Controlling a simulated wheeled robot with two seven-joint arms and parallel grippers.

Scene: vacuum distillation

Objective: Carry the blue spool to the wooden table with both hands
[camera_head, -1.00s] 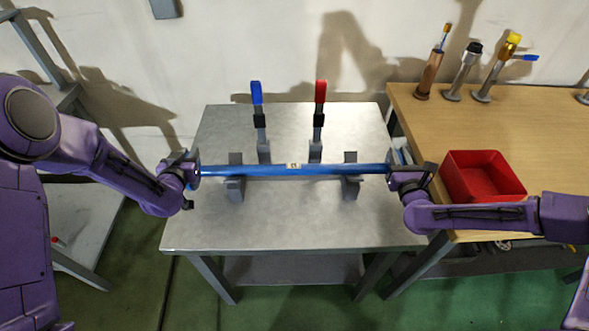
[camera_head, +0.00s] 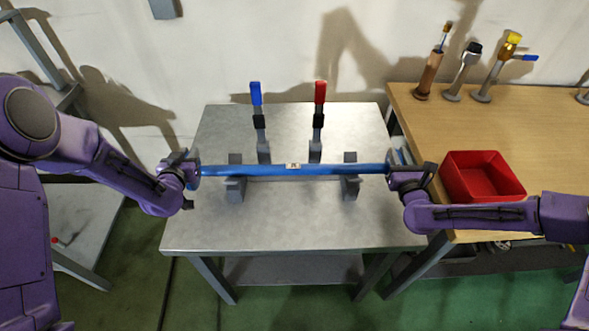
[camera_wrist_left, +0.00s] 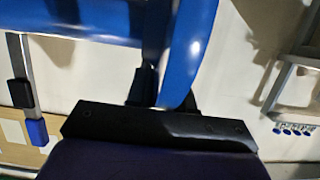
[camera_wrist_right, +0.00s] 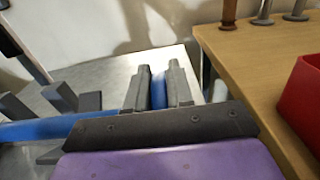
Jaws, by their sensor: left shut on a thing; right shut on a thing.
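The blue spool (camera_head: 265,170) is a long blue tube with a small white label, level across two grey cradle supports on the metal table. My left gripper (camera_head: 190,168) is shut on its left end, and my right gripper (camera_head: 396,170) is shut on its right end. The left wrist view shows the spool (camera_wrist_left: 195,45) large and close. The right wrist view shows the spool's end (camera_wrist_right: 158,88) between my right fingers. The wooden table (camera_head: 560,120) stands to the right of the metal one. I cannot tell whether the spool touches the cradles.
Blue-handled (camera_head: 256,95) and red-handled (camera_head: 320,95) upright clamps stand behind the spool on the metal table (camera_head: 215,225). A red bin (camera_head: 483,178) is near the wooden table's front left. Several upright tools (camera_head: 430,75) line its back. Its middle is clear.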

